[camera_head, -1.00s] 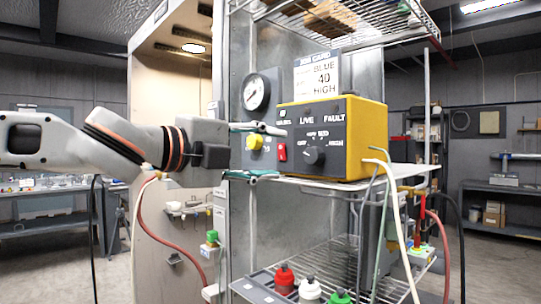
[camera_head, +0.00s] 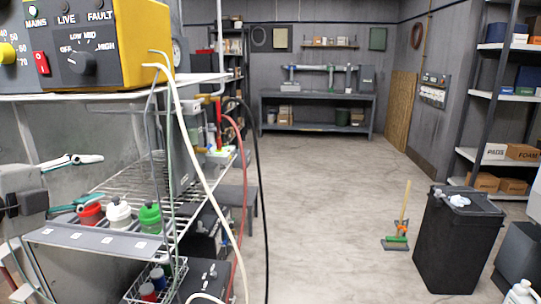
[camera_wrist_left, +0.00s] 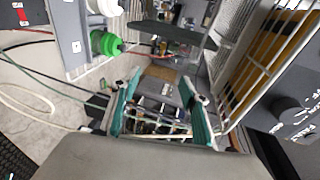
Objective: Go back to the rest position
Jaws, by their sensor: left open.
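My left gripper (camera_head: 82,180) is at the left edge of the head view, in front of the wire rack, below the yellow control box (camera_head: 110,40). Its two green-tipped fingers are apart with nothing between them. In the left wrist view the open fingers (camera_wrist_left: 165,105) show from behind, also with nothing held. A knob and lettering of a dark panel show at the right edge there. My right gripper is not in either view.
Red, white and green capped bottles (camera_head: 119,213) stand on a rack shelf close to my left gripper. White, green and red hoses (camera_head: 196,150) hang in front of the rack. A black bin (camera_head: 455,245) stands at right. The middle floor (camera_head: 325,200) is clear.

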